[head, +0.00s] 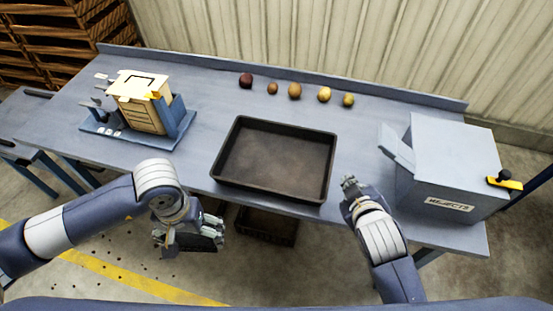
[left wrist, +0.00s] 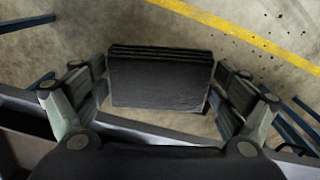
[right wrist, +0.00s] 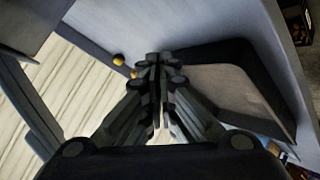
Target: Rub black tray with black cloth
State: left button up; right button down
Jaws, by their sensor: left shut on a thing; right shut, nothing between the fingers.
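The black tray (head: 275,160) lies flat and empty on the middle of the bench, with a dusty brownish floor. It also shows in the right wrist view (right wrist: 225,90). My left gripper (head: 215,237) is in front of the bench, off its front edge and to the left of the tray. It is shut on the black cloth (left wrist: 160,82), a folded dark pad between its fingers in the left wrist view. My right gripper (head: 348,184) is shut and empty, just right of the tray's right side; its fingers meet in the right wrist view (right wrist: 155,65).
A grey rejects box (head: 450,170) stands at the bench's right. A cream drawer unit (head: 140,103) on a blue base is at the left. Several potatoes (head: 295,91) line the back. A dark crate (head: 265,226) sits below the bench.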

jog(key=w+a+r+n+t+y, duration=0.35)
jog(key=w+a+r+n, duration=0.3)
jog(key=r, duration=0.25)
jog(key=w+a+r+n+t+y, duration=0.3)
jog(key=w+a+r+n+t, duration=0.3)
jog(key=r, duration=0.3)
jog(key=s+a+r+n+g+y, duration=0.1)
jog(key=s+a+n+g+y, duration=0.2)
jog(key=a+n+g+y, duration=0.55)
jog(key=s+a+r+n+g+y, duration=0.3)
jog(key=a+n, duration=0.6)
jog(key=n, duration=0.9)
jog(key=n+g+h, duration=0.9)
jog(key=n+h, duration=0.8)
send_over(327, 163)
notch_tip(327, 163, down, 19)
pick_arm(q)
jog(key=shift+f, duration=0.15)
jog(key=shift+f+b, duration=0.9)
jog(key=shift+b, duration=0.1)
pick_arm(e)
jog(key=shift+w+f, duration=0.15)
jog(key=shift+f, duration=2.2)
pick_arm(q)
jog(key=shift+f+b, duration=0.75)
pick_arm(e)
jog(key=shift+f, duration=0.7)
